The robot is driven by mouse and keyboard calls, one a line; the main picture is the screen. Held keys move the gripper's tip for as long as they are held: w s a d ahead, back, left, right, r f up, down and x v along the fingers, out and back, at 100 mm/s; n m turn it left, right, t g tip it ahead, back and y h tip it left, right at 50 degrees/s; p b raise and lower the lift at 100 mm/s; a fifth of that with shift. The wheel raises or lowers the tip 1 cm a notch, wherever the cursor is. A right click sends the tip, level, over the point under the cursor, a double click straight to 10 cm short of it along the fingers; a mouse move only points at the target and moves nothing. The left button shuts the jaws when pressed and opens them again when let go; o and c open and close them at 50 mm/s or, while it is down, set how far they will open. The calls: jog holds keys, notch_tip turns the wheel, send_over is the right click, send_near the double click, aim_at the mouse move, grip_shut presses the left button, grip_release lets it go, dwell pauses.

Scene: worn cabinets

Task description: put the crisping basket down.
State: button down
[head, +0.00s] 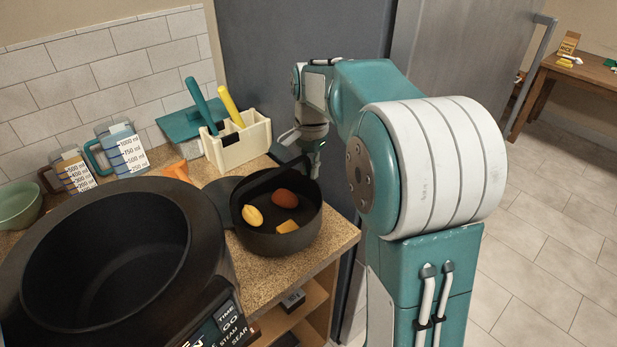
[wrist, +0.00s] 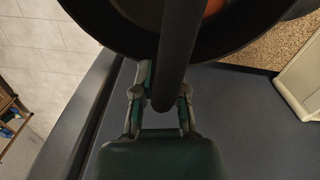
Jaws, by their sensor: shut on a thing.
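The crisping basket (head: 277,240) is a round dark pan at the right end of the speckled counter, with a yellow piece, an orange-brown piece and a smaller yellow-orange piece inside. My gripper (head: 313,150) is at its far side. In the wrist view my gripper (wrist: 160,95) is shut on the basket's dark handle (wrist: 180,50), and the dark basket wall (wrist: 235,35) spans the top. The basket looks upright. I cannot tell whether its base touches the counter.
A large black cooker (head: 110,255) with an open round well stands left of the basket. Behind are a cream caddy (head: 237,145) with utensils, measuring jugs (head: 124,150) and a green bowl (head: 20,205). The counter (head: 325,250) ends just right of the basket. A grey cabinet (head: 290,50) rises behind.

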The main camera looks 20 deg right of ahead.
jog(key=shift+f, duration=1.3)
jog(key=c, duration=0.7)
grip_release()
